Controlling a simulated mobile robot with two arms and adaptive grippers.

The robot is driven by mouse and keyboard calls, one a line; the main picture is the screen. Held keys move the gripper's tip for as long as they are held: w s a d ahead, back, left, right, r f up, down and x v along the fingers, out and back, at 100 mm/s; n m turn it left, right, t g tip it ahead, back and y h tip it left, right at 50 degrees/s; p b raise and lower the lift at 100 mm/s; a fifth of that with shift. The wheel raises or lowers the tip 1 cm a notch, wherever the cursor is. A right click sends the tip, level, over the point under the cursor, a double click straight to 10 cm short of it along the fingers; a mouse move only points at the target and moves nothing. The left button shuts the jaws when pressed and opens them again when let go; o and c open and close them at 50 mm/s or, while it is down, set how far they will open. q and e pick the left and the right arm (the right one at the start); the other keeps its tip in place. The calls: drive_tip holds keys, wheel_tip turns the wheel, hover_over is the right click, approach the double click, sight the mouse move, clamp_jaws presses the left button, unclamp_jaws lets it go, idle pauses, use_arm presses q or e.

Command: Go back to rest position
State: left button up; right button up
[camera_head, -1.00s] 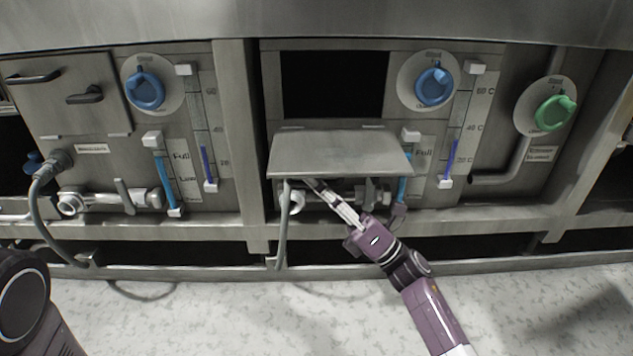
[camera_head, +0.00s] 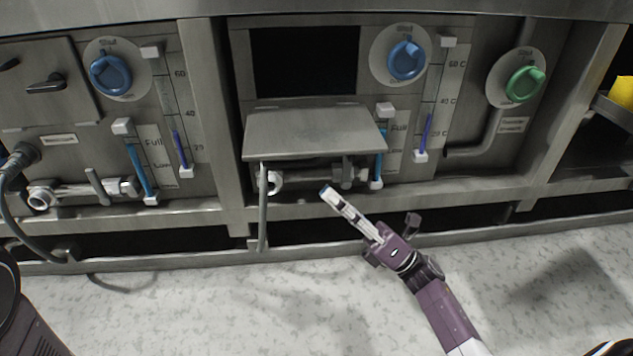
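My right gripper (camera_head: 328,192) is at the end of a purple arm coming in from the lower right. Its pale fingers show as one narrow strip pointing up and left, in front of the lower rail of the middle washer panel. Nothing shows held in it, and I cannot tell whether the fingers are apart. The flap door (camera_head: 315,133) of the middle panel hangs folded out below a dark square opening (camera_head: 304,60). The gripper is below the flap and apart from it. My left gripper is out of view.
Under the flap are a pipe valve (camera_head: 345,172) and a hanging grey hose (camera_head: 263,205). Blue knobs (camera_head: 406,60) and a green knob (camera_head: 525,84) sit on the panels. A yellow object (camera_head: 622,92) shows at the right edge. The speckled floor (camera_head: 250,310) in front is clear.

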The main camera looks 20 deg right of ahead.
drive_tip(key=shift+s+d+f, duration=0.3)
drive_tip(key=shift+d, duration=0.05)
drive_tip(key=shift+r, duration=0.1)
